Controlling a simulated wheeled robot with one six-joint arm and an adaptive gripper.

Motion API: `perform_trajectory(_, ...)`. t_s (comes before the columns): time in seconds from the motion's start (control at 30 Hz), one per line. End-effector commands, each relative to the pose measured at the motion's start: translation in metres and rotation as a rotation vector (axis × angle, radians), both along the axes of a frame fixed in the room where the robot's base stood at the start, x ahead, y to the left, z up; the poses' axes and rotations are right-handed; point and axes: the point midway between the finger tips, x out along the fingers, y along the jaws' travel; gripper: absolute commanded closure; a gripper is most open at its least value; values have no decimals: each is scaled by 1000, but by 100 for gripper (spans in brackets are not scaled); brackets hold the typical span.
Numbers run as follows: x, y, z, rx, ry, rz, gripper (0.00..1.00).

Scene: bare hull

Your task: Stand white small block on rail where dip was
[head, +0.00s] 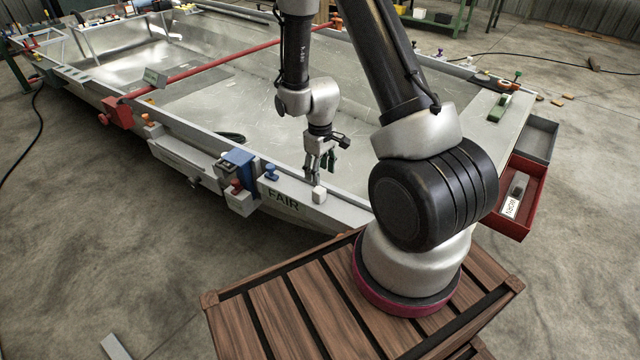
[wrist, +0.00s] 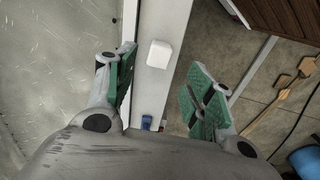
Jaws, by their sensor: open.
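A small white block (head: 319,194) stands on the near rail (head: 345,207) of the hull, just right of the FAIR lettering. In the wrist view the white block (wrist: 159,54) rests on the pale rail (wrist: 153,85), between and beyond the fingertips. My gripper (head: 318,174) is right above the block in the head view. In the wrist view my gripper (wrist: 162,80) is open, with green-padded fingers on either side of the rail and nothing between the pads. I cannot tell whether a finger touches the rail.
A blue-topped clamp (head: 239,160) and a blue knob (head: 271,172) sit on the rail to the left. A red bar (head: 235,60) crosses the hull. A red drawer (head: 522,195) sticks out at the right. The hull floor near my gripper is mostly clear.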

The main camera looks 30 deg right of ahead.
Motion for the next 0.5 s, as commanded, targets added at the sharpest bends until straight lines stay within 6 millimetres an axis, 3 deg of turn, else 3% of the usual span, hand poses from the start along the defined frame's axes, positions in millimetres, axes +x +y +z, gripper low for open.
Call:
perform_trajectory(0.27, 1, 0, 38, 1, -9, -7, 47)
perform_trajectory(0.37, 2, -1, 73, 2, -38, -31, 47)
perform_trajectory(0.5, -10, -3, 152, 7, -103, -92, 47)
